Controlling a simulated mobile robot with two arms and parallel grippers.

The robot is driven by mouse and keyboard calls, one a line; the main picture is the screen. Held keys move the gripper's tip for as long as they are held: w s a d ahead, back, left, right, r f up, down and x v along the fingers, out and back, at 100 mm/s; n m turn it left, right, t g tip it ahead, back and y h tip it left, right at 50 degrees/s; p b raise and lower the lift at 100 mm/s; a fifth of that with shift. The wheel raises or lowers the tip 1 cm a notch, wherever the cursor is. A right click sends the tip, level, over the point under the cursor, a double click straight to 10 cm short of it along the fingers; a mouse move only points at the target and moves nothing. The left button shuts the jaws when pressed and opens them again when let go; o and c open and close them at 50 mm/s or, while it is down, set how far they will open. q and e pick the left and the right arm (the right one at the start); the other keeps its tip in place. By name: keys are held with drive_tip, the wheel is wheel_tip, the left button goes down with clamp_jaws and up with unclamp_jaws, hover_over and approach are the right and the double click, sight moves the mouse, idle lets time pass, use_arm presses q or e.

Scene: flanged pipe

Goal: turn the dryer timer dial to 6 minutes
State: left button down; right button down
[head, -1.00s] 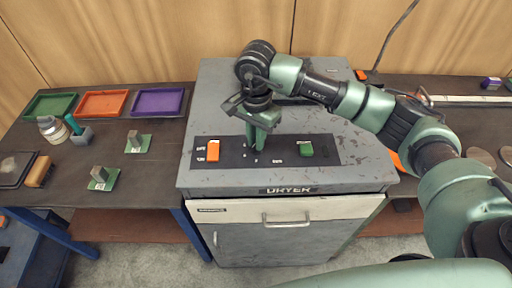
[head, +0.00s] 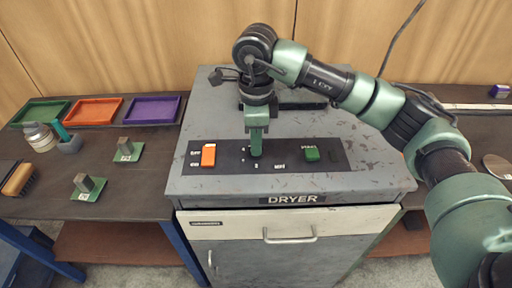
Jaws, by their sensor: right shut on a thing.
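The grey dryer (head: 290,253) stands in the middle, its dark control panel (head: 325,155) on top. An orange switch (head: 208,155) is on the panel's left and a green button (head: 312,155) on its right. My right gripper (head: 256,150) points straight down at the panel between them, shut on the timer dial. The dial is almost wholly hidden by the fingers. Small white marks show around it, too small to read. My left gripper is not in view.
Green, orange (head: 93,111) and purple trays lie at the back of the left table (head: 135,195). A jar (head: 39,137), a brush (head: 18,179) and two green plates with grey blocks (head: 89,186) are nearer. The dryer top right of the panel is clear.

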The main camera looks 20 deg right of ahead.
drive_tip(key=m+b, duration=0.1)
drive_tip(key=m, duration=0.2)
drive_tip(key=shift+b, duration=0.35)
drive_tip(key=shift+r+m+b, duration=0.1)
drive_tip(key=shift+m+b, duration=0.4)
drive_tip(key=shift+m, duration=0.9)
drive_tip(key=c, duration=1.4)
unclamp_jaws()
drive_tip(key=shift+c, duration=0.2)
wheel_tip(320, 180, up, 8)
drive_tip(key=shift+f+b, duration=0.1)
drive_tip(key=shift+b, duration=0.3)
